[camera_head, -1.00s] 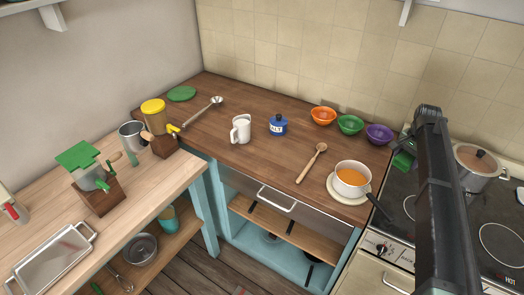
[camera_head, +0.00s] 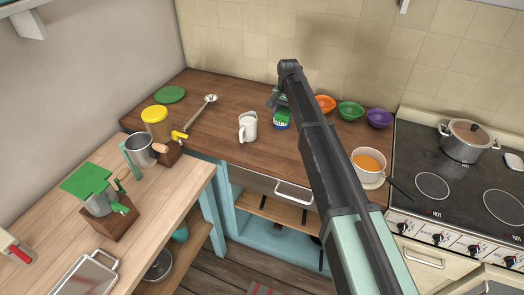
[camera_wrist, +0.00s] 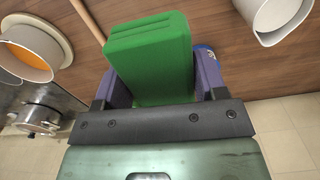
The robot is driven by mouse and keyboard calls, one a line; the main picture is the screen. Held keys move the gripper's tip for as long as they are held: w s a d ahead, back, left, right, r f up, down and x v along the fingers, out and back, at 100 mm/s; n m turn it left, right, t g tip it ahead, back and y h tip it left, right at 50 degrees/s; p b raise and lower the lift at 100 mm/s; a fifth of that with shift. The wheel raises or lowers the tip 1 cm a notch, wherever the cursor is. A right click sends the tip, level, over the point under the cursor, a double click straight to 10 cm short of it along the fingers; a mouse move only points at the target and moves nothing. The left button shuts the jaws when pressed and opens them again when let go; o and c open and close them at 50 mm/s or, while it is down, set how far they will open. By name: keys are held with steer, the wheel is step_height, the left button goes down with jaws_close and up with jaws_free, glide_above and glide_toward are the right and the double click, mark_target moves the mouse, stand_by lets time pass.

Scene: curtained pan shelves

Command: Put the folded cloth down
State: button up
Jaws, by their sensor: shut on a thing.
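The folded green cloth (camera_wrist: 148,62) fills the middle of the wrist view as a thick, flat block. My gripper (camera_wrist: 155,85) is shut on it, with a purple finger on each side. In the head view my gripper (camera_head: 277,101) is over the wooden counter (camera_head: 225,160), close to the blue salt jar (camera_head: 281,125). There the cloth is mostly hidden by my arm, with some green showing beside the jar. The cloth's height above the counter is hard to tell.
A white mug (camera_head: 248,127) stands left of the salt jar. Orange (camera_head: 325,104), green (camera_head: 350,111) and purple (camera_head: 379,118) bowls line the back. A pan of orange soup (camera_head: 369,163) is at the right. Counter left of the mug is fairly clear, with a ladle (camera_head: 203,110).

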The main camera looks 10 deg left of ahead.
mark_target(284, 153)
steer(key=shift+d+f, duration=0.1)
steer(key=shift+d, duration=0.05)
step_height(284, 153, down, 20)
steer(key=b, duration=2)
steer(key=shift+d+f+b, duration=0.15)
steer(key=shift+b, duration=0.15)
steer(key=shift+r+p, duration=0.3)
steer(key=shift+r, duration=0.05)
steer(key=shift+f, duration=0.25)
steer(key=o, duration=1.2)
steer(key=shift+r, duration=0.15)
